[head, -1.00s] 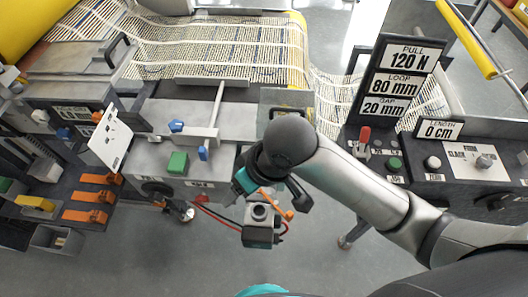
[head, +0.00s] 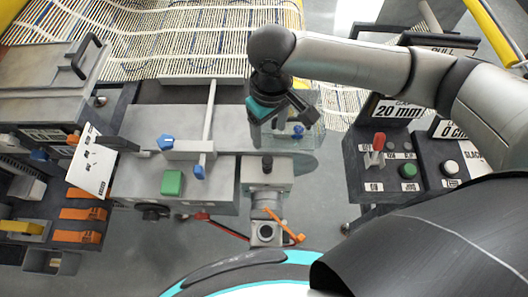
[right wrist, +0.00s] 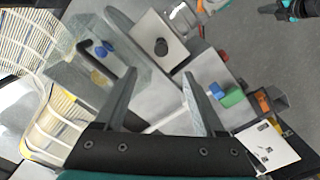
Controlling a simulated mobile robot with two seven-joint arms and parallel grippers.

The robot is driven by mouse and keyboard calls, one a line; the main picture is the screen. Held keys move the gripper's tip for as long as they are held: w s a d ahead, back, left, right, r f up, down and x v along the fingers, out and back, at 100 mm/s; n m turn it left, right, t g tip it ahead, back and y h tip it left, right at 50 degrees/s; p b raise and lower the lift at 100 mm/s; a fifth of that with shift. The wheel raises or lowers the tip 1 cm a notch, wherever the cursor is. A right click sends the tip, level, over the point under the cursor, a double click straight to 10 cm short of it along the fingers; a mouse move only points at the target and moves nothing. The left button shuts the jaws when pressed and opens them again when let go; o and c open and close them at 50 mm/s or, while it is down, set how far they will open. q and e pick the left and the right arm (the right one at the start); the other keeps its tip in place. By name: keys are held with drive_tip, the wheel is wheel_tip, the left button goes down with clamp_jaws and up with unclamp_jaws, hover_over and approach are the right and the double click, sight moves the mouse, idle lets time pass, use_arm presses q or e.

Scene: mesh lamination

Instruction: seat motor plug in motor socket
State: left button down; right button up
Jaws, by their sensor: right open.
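My right gripper (head: 282,128) is open and empty above the machine's right end. In the right wrist view its two fingers (right wrist: 157,80) stand apart, with a pale block with a black knob (right wrist: 162,47) beyond them. That block (head: 267,165) also shows in the head view, just below the gripper. Below it is a grey round-mouthed fitting (head: 266,232), probably the motor socket, with an orange lever (head: 292,235) beside it. A red and black cable (head: 228,230) runs to its left; I cannot tell which end is the motor plug. A dark teal-marked part, probably my left gripper (right wrist: 288,10), shows small in the wrist view.
A green block (head: 172,183) and blue knobs (head: 166,142) are on the grey machine top. A white card (head: 92,165) and orange clips (head: 82,214) are at left. A control panel with a red lever (head: 376,148) stands at right. Striped mesh (head: 190,45) lies behind.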

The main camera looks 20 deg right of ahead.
wheel_tip(320, 180, down, 4)
drive_tip(key=b, duration=0.1)
hover_over(268, 160)
wheel_tip(268, 160, down, 4)
drive_tip(key=shift+s+f, duration=0.1)
drive_tip(key=shift+f, duration=0.85)
drive_tip(key=f, duration=0.2)
drive_tip(key=f+b, duration=0.1)
drive_tip(key=f, duration=0.1)
drive_tip(key=shift+w+f, duration=0.2)
drive_tip(key=shift+f, duration=0.05)
drive_tip(key=shift+c, duration=1.2)
use_arm(q)
drive_tip(key=s+f, duration=0.2)
drive_tip(key=shift+s+f, duration=0.15)
drive_tip(key=shift+s, duration=0.2)
use_arm(e)
clamp_jaws()
